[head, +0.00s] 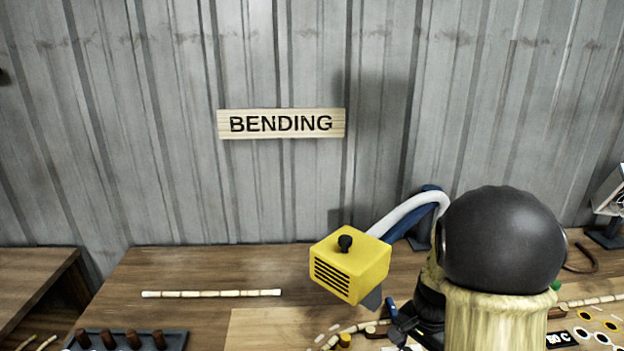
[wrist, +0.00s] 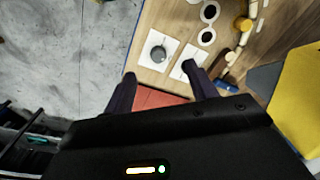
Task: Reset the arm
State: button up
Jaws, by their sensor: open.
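My gripper shows in the wrist view (wrist: 160,80) with its two dark fingers spread apart and nothing between them. Beyond the fingertips lies a white card (wrist: 148,47) with a grey round piece (wrist: 157,54) on it. A second white card (wrist: 187,50) lies beside it, partly hidden by the right finger. In the head view, my arm covers the right side of the workbench, and the gripper is hard to make out there.
A yellow box (head: 350,265) with a white hose (head: 405,212) stands left of my arm. A rattan pole (head: 210,293) lies at left on the workbench (head: 190,262). A dark peg rack (head: 125,341) is at front left. A red area (wrist: 155,98) lies below the fingers.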

jog(key=s+a+r+n+t, duration=0.1)
jog(key=s+a+r+n, duration=0.2)
jog(key=s+a+n, duration=0.5)
jog(key=shift+s+a+r+n+t, duration=0.2)
jog(key=shift+s+r+n+t, duration=0.3)
jog(key=shift+n, duration=0.6)
